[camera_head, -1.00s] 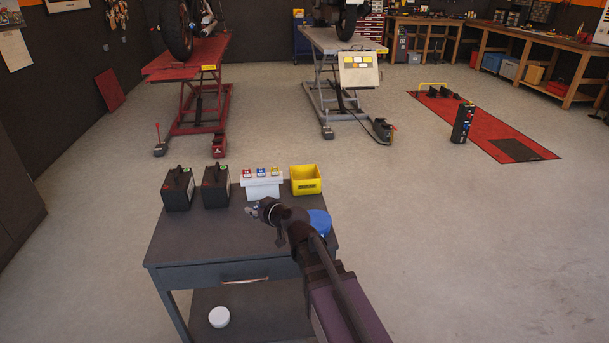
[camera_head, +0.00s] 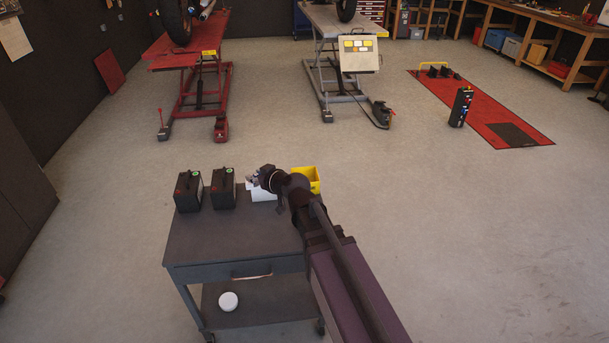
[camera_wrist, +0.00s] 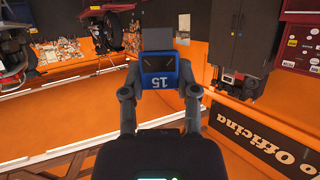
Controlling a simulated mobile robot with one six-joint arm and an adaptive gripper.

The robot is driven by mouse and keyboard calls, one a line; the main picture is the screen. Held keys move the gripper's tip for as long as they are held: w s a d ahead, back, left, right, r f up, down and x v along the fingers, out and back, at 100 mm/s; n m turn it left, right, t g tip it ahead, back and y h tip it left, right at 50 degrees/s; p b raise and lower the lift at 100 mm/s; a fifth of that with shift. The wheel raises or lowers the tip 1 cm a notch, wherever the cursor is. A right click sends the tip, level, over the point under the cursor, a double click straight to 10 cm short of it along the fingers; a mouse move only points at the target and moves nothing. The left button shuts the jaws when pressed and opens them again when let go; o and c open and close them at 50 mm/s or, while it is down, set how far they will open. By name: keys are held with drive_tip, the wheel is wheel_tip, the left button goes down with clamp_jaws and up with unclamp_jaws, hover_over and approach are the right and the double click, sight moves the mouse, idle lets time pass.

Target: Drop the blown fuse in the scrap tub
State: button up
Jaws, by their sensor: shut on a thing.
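My gripper (camera_wrist: 157,88) is shut on a blue fuse (camera_wrist: 158,73) marked 15, which shows upside down between the fingertips in the wrist view. A yellow open bin (camera_head: 313,182) stands right of the block, partly behind my arm. No label shows which container is the scrap tub.
Two black batteries (camera_head: 188,191) (camera_head: 223,188) stand left of the block on the grey cart (camera_head: 215,245). A white round thing (camera_head: 228,301) lies on its lower shelf. Red (camera_head: 190,55) and grey (camera_head: 322,42) lifts stand beyond, across open floor.

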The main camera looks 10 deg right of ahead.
wheel_tip(320, 180, up, 17)
drive_tip(key=p, duration=1.5)
drive_tip(key=shift+p, duration=0.4)
drive_tip(key=shift+w+d, duration=0.15)
drive_tip(key=shift+d, duration=0.4)
